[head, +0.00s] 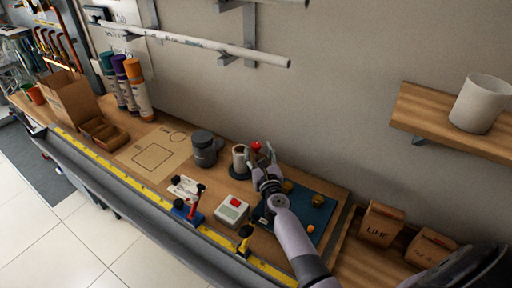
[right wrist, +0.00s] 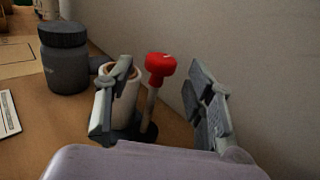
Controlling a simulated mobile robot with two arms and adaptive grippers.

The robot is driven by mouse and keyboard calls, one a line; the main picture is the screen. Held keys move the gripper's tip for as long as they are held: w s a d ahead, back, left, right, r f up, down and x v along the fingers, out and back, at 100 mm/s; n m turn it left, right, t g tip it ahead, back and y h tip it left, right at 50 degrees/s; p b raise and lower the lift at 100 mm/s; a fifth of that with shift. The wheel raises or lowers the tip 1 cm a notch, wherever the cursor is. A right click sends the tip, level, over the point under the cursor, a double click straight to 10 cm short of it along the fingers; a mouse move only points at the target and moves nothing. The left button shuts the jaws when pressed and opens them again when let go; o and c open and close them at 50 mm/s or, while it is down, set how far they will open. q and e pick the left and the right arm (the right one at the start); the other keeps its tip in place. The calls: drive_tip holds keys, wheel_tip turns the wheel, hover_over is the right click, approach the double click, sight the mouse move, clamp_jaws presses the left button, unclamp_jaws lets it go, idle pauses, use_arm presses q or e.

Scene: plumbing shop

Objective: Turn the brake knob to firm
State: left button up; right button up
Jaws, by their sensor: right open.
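The red brake knob (head: 257,146) sits on top of a thin post beside a pale roll (head: 240,158) on a dark round base. In the right wrist view the knob (right wrist: 160,66) is between my two fingers in the picture, a little beyond them. The post and the roll (right wrist: 122,92) show below and left of it. My right gripper (head: 261,159) is open and empty, just in front of the knob; I see no contact. The knob's setting marks cannot be read. My left gripper is not in view.
A dark grey jar (head: 204,150) stands left of the roll. A white box with a red top (head: 233,211) and a blue mat (head: 325,205) with small round things lie in front. The wall rises close behind. A wooden shelf (head: 455,124) holds a cup at right.

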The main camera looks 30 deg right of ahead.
drive_tip(key=shift+b+x, duration=0.3)
drive_tip(key=shift+x, duration=1.5)
drive_tip(key=shift+c, duration=0.5)
clamp_jaws()
